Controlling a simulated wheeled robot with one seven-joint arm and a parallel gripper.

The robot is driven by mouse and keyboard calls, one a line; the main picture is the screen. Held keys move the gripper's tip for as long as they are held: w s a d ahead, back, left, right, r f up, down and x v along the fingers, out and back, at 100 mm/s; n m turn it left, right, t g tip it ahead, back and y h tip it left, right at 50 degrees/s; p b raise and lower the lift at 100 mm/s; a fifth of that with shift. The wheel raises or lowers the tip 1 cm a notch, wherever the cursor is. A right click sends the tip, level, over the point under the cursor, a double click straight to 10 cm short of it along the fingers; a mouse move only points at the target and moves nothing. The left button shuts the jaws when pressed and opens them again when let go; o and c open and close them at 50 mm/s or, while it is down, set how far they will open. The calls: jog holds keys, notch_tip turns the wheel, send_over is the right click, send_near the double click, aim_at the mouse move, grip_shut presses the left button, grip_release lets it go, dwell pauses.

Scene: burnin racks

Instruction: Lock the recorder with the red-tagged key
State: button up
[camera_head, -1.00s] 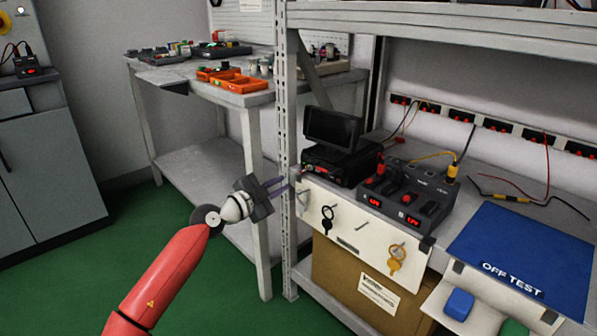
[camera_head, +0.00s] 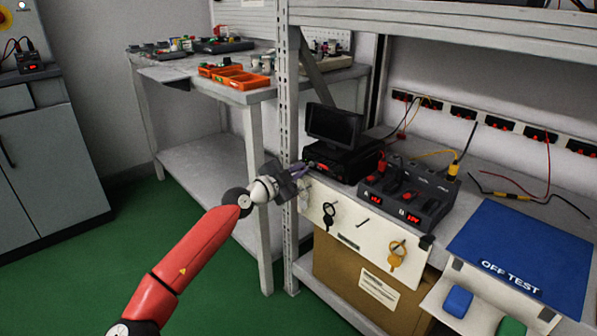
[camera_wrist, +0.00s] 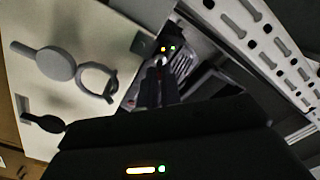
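The recorder (camera_head: 342,164) is a black box with a small dark screen (camera_head: 334,126) on top, at the left end of the rack shelf. My gripper (camera_head: 309,168) is at its left front corner, its purple fingers pointing at the front face. In the wrist view the recorder's face (camera_wrist: 181,62) shows green and yellow lights just beyond my fingertips (camera_wrist: 160,76). A small red spot shows at the fingertips; I cannot tell whether it is the red tag.
A dark power supply (camera_head: 411,194) with red displays stands right of the recorder. A blue "OFF TEST" mat (camera_head: 520,250) lies further right. The perforated rack post (camera_head: 290,150) is close to my gripper's left. A cardboard box (camera_head: 365,285) sits below.

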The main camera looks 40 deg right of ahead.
jog(key=shift+f, duration=0.1)
grip_shut()
jog(key=n+b, duration=0.4)
jog(key=n, duration=1.3)
jog(key=shift+w+n, duration=0.1)
jog(key=shift+n, duration=0.3)
dwell(0.4)
jog(key=shift+o, duration=1.2)
grip_release()
